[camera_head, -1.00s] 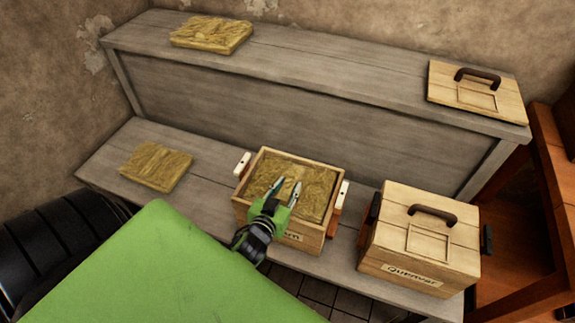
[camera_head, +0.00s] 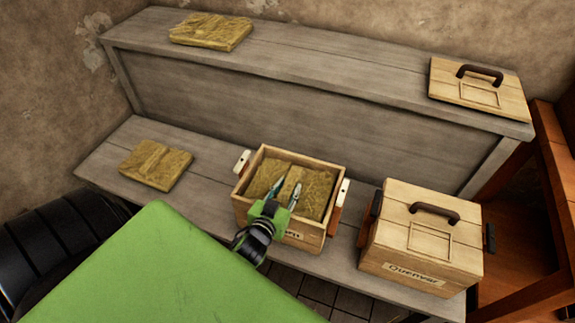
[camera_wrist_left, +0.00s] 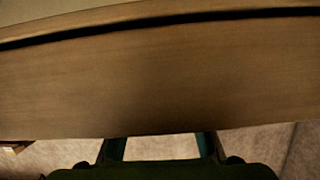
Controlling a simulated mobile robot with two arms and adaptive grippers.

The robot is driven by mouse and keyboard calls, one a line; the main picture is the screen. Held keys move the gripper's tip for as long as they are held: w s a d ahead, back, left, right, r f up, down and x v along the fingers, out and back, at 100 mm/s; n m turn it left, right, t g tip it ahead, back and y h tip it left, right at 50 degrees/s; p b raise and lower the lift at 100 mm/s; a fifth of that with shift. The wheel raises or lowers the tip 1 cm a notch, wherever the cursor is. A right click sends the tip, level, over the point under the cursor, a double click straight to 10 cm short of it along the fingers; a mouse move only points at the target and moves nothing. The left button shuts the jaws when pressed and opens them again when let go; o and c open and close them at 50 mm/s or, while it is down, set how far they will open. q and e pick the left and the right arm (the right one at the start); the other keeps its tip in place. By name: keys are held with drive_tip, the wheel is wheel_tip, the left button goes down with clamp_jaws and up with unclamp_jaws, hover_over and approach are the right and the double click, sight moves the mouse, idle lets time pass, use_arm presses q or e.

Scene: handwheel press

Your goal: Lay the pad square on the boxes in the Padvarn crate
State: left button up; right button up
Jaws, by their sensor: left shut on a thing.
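The open wooden crate (camera_head: 242,209) stands on the lower shelf; its front label is mostly covered by my gripper, with only the last letters showing. A yellowish fibrous pad (camera_head: 315,191) lies within its walls, roughly in line with them. My left gripper (camera_head: 284,188) reaches over the crate's front edge and is shut on the middle of the pad. The boxes under the pad are hidden. In the left wrist view, brown wood fills most of the picture and the fingers show at the bottom. My right gripper is not in view.
Similar pads lie on the lower shelf (camera_head: 156,165) and the upper shelf (camera_head: 210,31). A closed, handled crate (camera_head: 415,262) stands close on the right. A handled wooden lid (camera_head: 479,86) lies on the upper shelf. The shelf left of the open crate has free room.

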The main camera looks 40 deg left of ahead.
use_arm(q)
drive_tip(key=o, duration=1.3)
drive_tip(key=shift+o, duration=0.3)
drive_tip(key=v, duration=0.7)
drive_tip(key=shift+s, duration=0.25)
drive_tip(key=shift+r, duration=0.15)
wheel_tip(320, 180, up, 9)
drive_tip(key=p, duration=1)
